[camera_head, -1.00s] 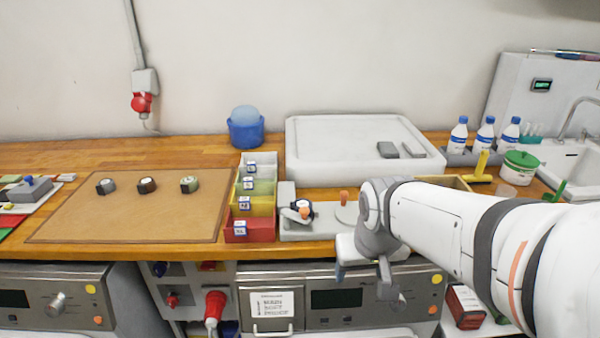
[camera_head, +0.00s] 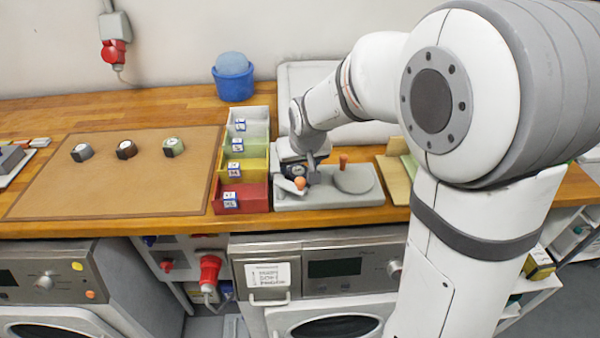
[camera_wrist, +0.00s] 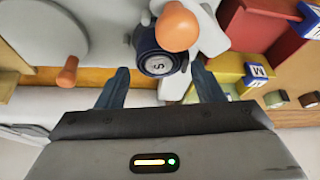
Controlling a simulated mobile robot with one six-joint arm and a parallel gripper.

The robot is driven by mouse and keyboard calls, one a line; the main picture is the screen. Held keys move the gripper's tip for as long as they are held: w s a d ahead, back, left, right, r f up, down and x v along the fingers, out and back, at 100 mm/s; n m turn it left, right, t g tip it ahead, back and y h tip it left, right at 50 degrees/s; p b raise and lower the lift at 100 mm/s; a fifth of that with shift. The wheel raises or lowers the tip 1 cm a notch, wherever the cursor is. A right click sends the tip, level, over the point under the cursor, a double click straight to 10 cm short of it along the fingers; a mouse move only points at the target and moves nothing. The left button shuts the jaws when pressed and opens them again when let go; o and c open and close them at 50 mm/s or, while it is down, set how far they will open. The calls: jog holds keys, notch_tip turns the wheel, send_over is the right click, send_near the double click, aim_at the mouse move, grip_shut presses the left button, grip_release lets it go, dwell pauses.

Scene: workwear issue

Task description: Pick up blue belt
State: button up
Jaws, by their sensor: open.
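The blue belt (camera_wrist: 153,62) is a dark blue roll with a pale round label marked S. It sits on a grey fixture (camera_head: 350,201), beside an orange knob (camera_wrist: 178,27) that hides part of it in the wrist view. In the head view the belt (camera_head: 294,171) shows small and partly covered by my gripper. My gripper (camera_wrist: 160,84) is open and empty. In the wrist view its two fingers point towards the belt, one to each side, with the belt mostly just beyond the tips. I cannot tell whether they touch it.
Labelled bins, a red one (camera_head: 241,203) nearest, stand left of the fixture. A second orange knob (camera_wrist: 67,72) and a round plate (camera_head: 354,178) are on the fixture. Three other rolled belts lie on a brown mat (camera_head: 110,197). A white tray (camera_head: 287,75) stands behind.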

aim_at(298, 170)
jog(key=x, duration=0.4)
jog(key=c, duration=0.7)
